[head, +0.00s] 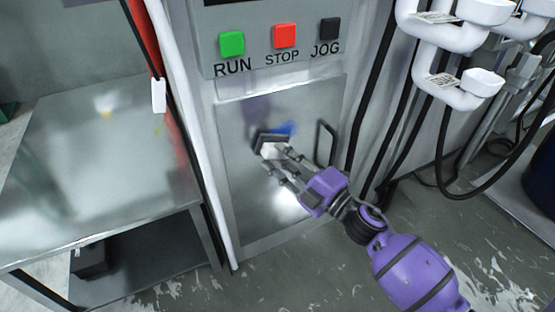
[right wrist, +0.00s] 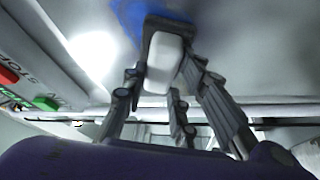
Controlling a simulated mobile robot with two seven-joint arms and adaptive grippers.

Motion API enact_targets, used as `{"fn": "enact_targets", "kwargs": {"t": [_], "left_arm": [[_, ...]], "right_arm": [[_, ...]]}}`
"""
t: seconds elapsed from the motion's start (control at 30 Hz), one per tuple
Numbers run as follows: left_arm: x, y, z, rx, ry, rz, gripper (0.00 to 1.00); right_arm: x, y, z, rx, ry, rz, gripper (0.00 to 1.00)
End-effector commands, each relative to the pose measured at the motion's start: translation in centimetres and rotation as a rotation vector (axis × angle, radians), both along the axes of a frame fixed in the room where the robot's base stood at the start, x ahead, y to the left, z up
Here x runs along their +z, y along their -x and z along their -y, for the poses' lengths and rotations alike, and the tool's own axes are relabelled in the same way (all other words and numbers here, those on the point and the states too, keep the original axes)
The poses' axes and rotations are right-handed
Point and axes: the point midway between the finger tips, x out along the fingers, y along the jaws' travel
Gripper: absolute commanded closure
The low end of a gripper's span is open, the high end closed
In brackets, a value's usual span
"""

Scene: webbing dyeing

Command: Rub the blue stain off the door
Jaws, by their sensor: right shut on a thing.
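The grey metal door (head: 250,212) is in the lower front of the machine cabinet, with a dark handle (head: 325,143) at its right. A blue stain (head: 285,129) shows on its upper part; it also shows in the right wrist view (right wrist: 128,14). My right gripper (head: 276,160) is shut on a block-shaped scrubber with a white body (right wrist: 163,62) and a dark pad. The pad is at the door surface, beside and partly over the stain, so part of the stain is hidden. I cannot tell whether the pad presses on it. My left gripper is not in view.
Green RUN (head: 231,43), red STOP (head: 285,36) and black JOG (head: 329,29) buttons sit above the door. A metal table (head: 110,165) stands at the left. White pipes (head: 440,60) and black cables hang at the right.

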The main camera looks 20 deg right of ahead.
Motion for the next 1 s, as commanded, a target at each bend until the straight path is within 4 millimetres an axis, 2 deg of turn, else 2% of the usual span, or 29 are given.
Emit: {"fn": "enact_targets", "kwargs": {"t": [0.4,0.67,1.0], "left_arm": [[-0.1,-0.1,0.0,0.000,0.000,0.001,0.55],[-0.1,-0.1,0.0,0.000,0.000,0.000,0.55],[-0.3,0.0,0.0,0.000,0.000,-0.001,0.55]], "right_arm": [[0.0,-0.4,3.4,0.000,0.001,0.000,0.95],[0.0,-0.4,4.4,-0.002,0.001,0.001,0.95],[0.0,-0.4,7.3,-0.002,0.001,0.000,0.95]]}}
